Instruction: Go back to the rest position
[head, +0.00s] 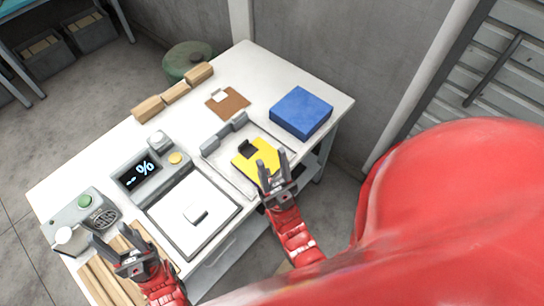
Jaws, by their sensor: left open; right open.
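My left gripper (115,240) is open and empty over the front left of the white table, above wooden slats (98,283). My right gripper (272,163) is open at the table's front right edge. It overlaps the right part of a yellow plate (243,165) in the picture; whether it touches the plate I cannot tell. A small dark block (247,148) sits on the yellow plate. No clear buffing brush can be made out.
The white table (75,170) also holds a blue box (300,111), a brown board (228,103), wooden blocks (149,109), a display unit (138,176), a white pad (180,228) and a green-button box (84,203). A wall stands behind.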

